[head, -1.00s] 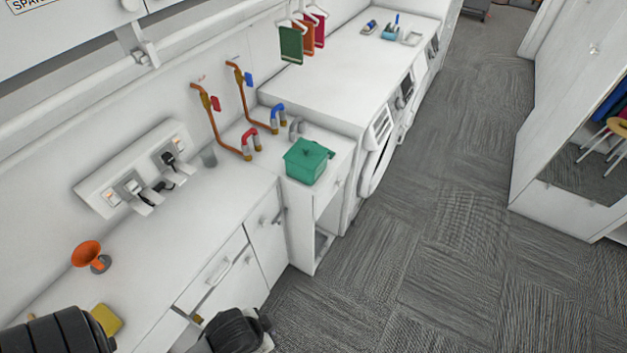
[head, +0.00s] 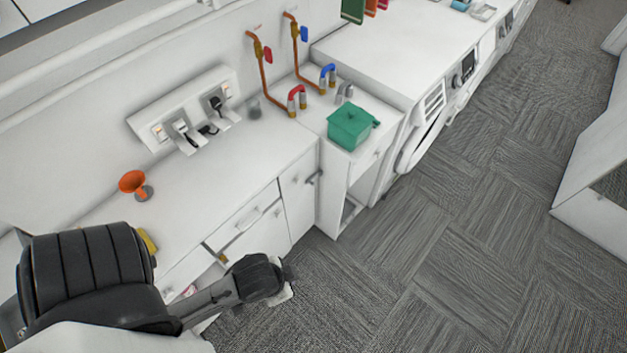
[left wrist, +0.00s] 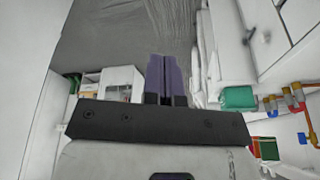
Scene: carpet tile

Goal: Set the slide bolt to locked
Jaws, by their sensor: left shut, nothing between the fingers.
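A small grey fitting (head: 314,177) sits at the right edge of the lower cabinet door (head: 299,197) in the head view. It looks like the slide bolt, but it is too small to tell whether it is locked. My left gripper (left wrist: 167,80) shows in the left wrist view with its two purple fingers shut together and nothing between them. In the head view my left arm reaches in front of the lower cabinets, left of and below the fitting; the fingers are hidden there. My right gripper is not in view.
A white counter (head: 205,185) carries an orange horn-shaped item (head: 132,182) and a socket panel (head: 150,115). A drawer (head: 245,220) is below the counter. The grey carpet (head: 440,230) is clear.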

